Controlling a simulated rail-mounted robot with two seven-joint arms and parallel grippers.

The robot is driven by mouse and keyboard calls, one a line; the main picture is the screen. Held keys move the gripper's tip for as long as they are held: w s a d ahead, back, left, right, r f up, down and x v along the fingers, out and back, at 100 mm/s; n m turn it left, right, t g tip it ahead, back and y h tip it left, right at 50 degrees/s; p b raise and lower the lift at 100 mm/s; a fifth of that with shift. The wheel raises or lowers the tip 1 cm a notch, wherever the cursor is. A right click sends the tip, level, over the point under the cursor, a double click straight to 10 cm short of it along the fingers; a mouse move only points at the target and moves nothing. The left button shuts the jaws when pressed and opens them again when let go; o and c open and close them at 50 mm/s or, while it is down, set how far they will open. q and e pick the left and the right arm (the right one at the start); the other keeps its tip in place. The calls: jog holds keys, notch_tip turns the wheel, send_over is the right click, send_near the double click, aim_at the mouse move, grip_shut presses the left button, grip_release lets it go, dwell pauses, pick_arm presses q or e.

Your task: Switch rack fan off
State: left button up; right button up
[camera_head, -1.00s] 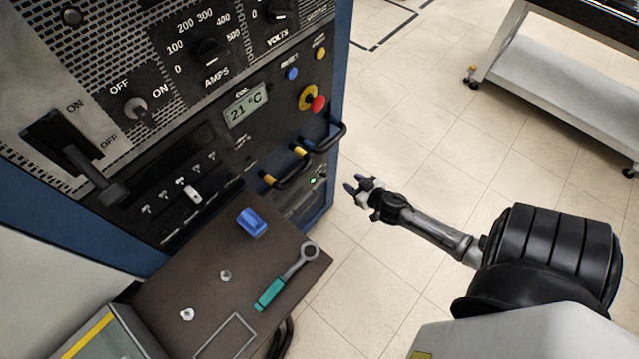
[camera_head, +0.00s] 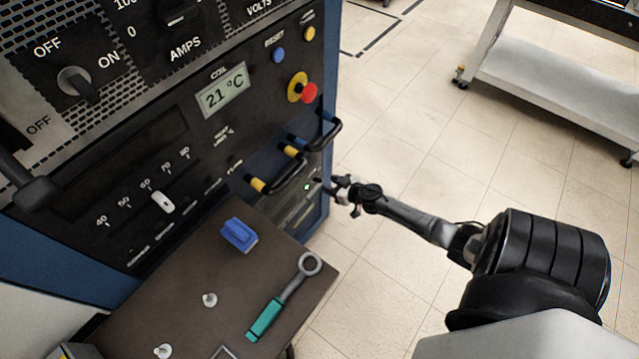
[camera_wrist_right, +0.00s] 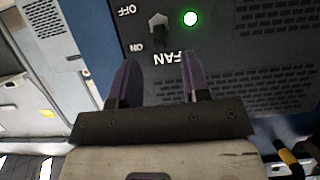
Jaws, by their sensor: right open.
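In the right wrist view, a small metal toggle switch (camera_wrist_right: 157,27) sits on a dark panel, between OFF and ON labels that appear upside down. The FAN label (camera_wrist_right: 177,58) is close to it. A green lamp (camera_wrist_right: 190,18) beside the switch is lit; it also shows low on the cabinet in the head view (camera_head: 308,187). I cannot tell surely which way the lever leans. My right gripper (camera_wrist_right: 158,72) is open and empty, its two fingers pointing at the panel just short of the switch. In the head view my right gripper (camera_head: 343,190) is at the cabinet's lower right edge. My left gripper is out of view.
Black handles (camera_head: 285,178) with yellow and blue ends stick out near the fan panel. A brown shelf (camera_head: 185,275) holds a blue block (camera_head: 238,235) and a ratchet wrench (camera_head: 285,298). A red button (camera_head: 309,93) is above. Floor to the right is clear up to a cart (camera_head: 560,85).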

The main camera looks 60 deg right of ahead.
aim_at(321, 182)
jog(key=shift+b+x, duration=1)
jog(key=shift+x, duration=1.85)
grip_shut()
